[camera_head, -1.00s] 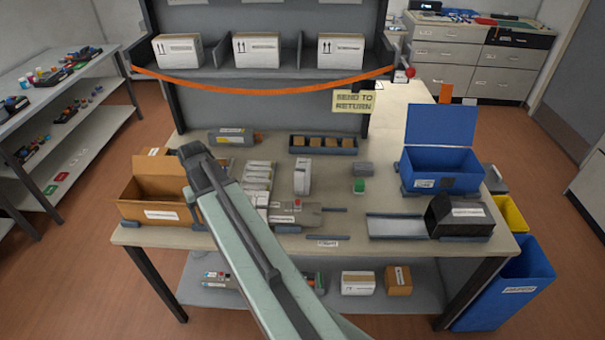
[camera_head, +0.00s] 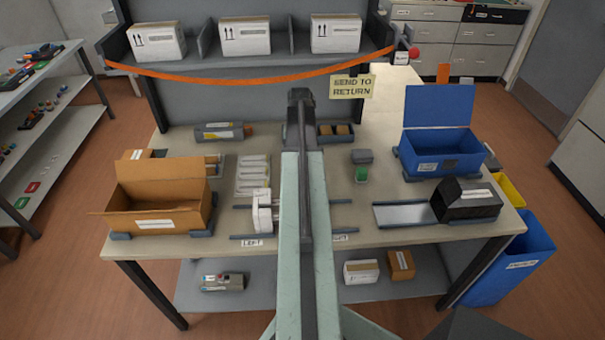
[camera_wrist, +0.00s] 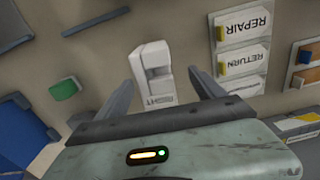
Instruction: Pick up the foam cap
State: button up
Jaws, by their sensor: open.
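A white foam cap (camera_wrist: 151,62) with a stepped shape and dark lettering on one end shows in the wrist view. It lies beyond my gripper (camera_wrist: 161,78), roughly in line with the gap between the two fingers. The fingers are open and spread to either side, with nothing held. In the head view my arm covers this cap and my gripper. Another white foam piece (camera_head: 262,212) stands left of my arm, beside the rails near the front of the table. I cannot tell how high my fingertips are above the table.
A green block (camera_wrist: 65,88) sits left of the cap, and the REPAIR and RETURN cards (camera_wrist: 243,58) lie right in the wrist view. An open cardboard box (camera_head: 160,216) stands left on the table. A blue bin (camera_head: 438,158) and black box (camera_head: 468,199) stand right.

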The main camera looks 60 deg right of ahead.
jog(key=shift+d+f, duration=0.25)
jog(key=shift+f, duration=0.25)
jog(key=shift+d+f, duration=0.2)
jog(key=shift+f, duration=0.3)
jog(key=shift+a+r, duration=0.1)
jog(key=shift+r, duration=0.05)
jog(key=f+b, duration=0.8)
jog(key=shift+d, duration=0.4)
jog(key=shift+r, duration=0.15)
jog(key=c, duration=1.4)
